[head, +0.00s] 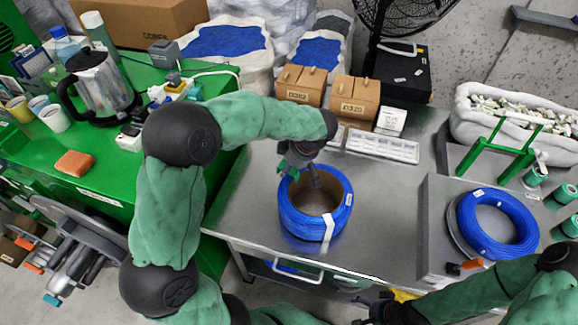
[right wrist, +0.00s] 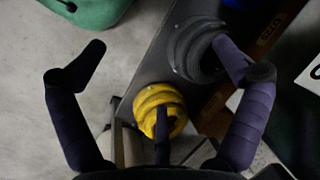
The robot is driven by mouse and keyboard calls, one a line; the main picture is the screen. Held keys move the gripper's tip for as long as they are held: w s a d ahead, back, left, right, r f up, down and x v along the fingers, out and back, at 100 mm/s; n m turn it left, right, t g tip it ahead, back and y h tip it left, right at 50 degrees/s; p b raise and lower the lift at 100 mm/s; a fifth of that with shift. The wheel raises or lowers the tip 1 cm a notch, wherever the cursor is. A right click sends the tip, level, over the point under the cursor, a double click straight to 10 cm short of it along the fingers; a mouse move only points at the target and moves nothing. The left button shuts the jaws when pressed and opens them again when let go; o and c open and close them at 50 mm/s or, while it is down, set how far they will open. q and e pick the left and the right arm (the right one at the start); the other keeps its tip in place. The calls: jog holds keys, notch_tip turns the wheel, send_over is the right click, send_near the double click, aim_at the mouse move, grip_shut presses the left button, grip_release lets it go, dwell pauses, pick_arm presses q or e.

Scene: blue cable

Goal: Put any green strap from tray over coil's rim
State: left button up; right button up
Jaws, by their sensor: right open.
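A blue cable coil (head: 332,226) stands on the grey metal table, with white ties around its wall. My left gripper (head: 307,180) reaches down at the coil's far rim and opening. Small green patches show at this gripper, but I cannot tell whether they are a strap or part of the gripper. Its finger opening is not clear. A white compartment tray (head: 382,147) lies behind the coil; I cannot make out a green strap in it. My right gripper (head: 372,312) is low at the table's front edge. It is open and empty in the right wrist view (right wrist: 166,58).
Another blue coil (head: 497,224) lies on the raised surface at right, near green rolls (head: 562,195) and a green stand (head: 500,150). Brown boxes (head: 352,98) stand behind the tray. A yellow coiled thing (right wrist: 160,108) lies below my right gripper. Table right of the coil is clear.

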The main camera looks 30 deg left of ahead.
aim_at(283, 161)
pick_arm(q)
jog(key=shift+f+b, duration=0.3)
jog(key=shift+b, duration=0.15)
dwell(1.1)
jog(key=o, duration=1)
jog(key=shift+r, duration=0.1)
jog(key=shift+r+p, duration=1.7)
jog(key=shift+r, duration=1.7)
jog(key=shift+r, duration=0.1)
